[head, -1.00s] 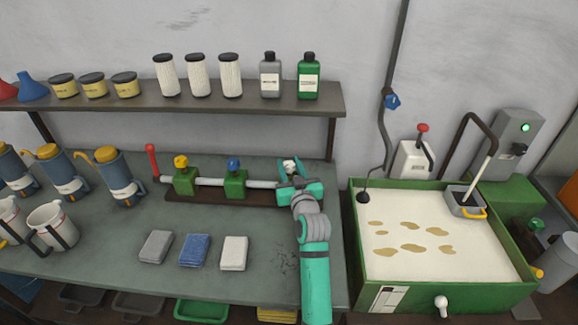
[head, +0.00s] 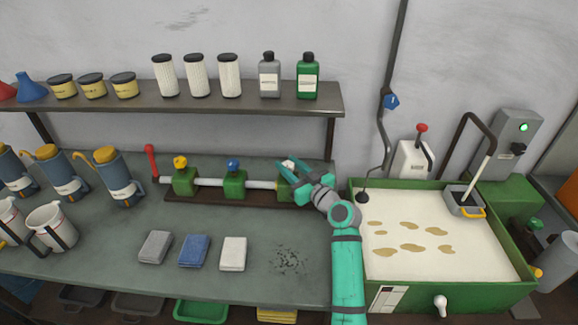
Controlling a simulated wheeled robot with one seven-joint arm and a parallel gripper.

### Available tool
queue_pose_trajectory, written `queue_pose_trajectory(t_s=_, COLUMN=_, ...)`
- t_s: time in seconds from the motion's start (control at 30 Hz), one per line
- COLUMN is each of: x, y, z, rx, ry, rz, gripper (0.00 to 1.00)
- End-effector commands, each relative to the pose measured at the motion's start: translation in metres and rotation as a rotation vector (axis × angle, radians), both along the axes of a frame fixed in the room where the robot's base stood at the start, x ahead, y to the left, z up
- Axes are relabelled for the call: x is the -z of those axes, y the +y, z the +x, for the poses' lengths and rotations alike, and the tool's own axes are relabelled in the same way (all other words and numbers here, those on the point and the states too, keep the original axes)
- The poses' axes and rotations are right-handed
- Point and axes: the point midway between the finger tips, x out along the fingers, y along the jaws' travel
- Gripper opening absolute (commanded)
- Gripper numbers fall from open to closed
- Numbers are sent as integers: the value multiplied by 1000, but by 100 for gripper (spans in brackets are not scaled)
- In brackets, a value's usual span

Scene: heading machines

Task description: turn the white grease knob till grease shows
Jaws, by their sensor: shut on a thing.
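The white grease knob (head: 289,164) sits on top of the rightmost green block (head: 285,191) of the pipe rig on the bench. My gripper (head: 288,168) is shut on the white knob, with its fingers reaching in from the right. The fingers partly cover the knob and the block. I cannot make out any grease at this block. A yellow knob (head: 180,162) and a blue knob (head: 233,166) stand on the other two green blocks to the left.
A red lever (head: 151,160) stands at the pipe's left end. Gray, blue and white folded cloths (head: 194,251) lie in front, beside dark specks (head: 289,261) on the bench. A shelf (head: 200,102) with bottles hangs behind. A green-walled tank (head: 440,272) stands at right.

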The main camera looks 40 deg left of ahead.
Motion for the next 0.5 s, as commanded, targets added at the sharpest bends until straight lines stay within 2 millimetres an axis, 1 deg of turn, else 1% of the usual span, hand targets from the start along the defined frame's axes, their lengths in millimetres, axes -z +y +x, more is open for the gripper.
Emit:
queue_pose_trajectory(t_s=0.4, x=1, y=0, z=0, rx=-3, ry=2, rz=-2, gripper=10)
queue_pose_trajectory(t_s=0.43, x=1, y=0, z=0, rx=-3, ry=2, rz=-2, gripper=40)
queue_pose_trajectory(t_s=0.47, x=1, y=0, z=0, rx=-3, ry=2, rz=-2, gripper=47)
queue_pose_trajectory(t_s=0.5, x=1, y=0, z=0, rx=-3, ry=2, rz=-2, gripper=51)
